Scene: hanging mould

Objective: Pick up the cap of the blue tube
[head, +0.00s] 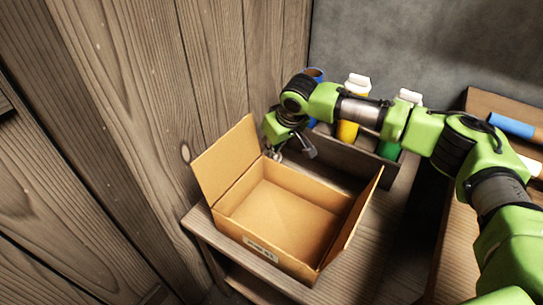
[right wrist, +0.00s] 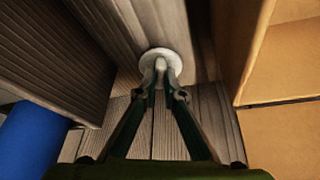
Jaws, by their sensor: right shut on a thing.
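My right gripper (head: 277,152) is above the back left edge of the cardboard box, between the box and the tube rack. In the right wrist view its fingers (right wrist: 160,80) are closed on a round white cap (right wrist: 173,58), held at the fingertips. The blue tube (head: 316,74) stands in the rack behind my right arm; its top looks open and uncapped, and most of its body is hidden. A blue surface, likely this tube, shows at the left of the wrist view (right wrist: 30,138). My left gripper is not in view.
A yellow tube (head: 347,131) and a green tube (head: 389,149), both with white caps, stand in the dark wooden rack (head: 345,157). The open, empty cardboard box (head: 285,203) is on the wooden table (head: 350,255). Another blue cylinder (head: 512,125) lies at the right. A wooden wall borders the left.

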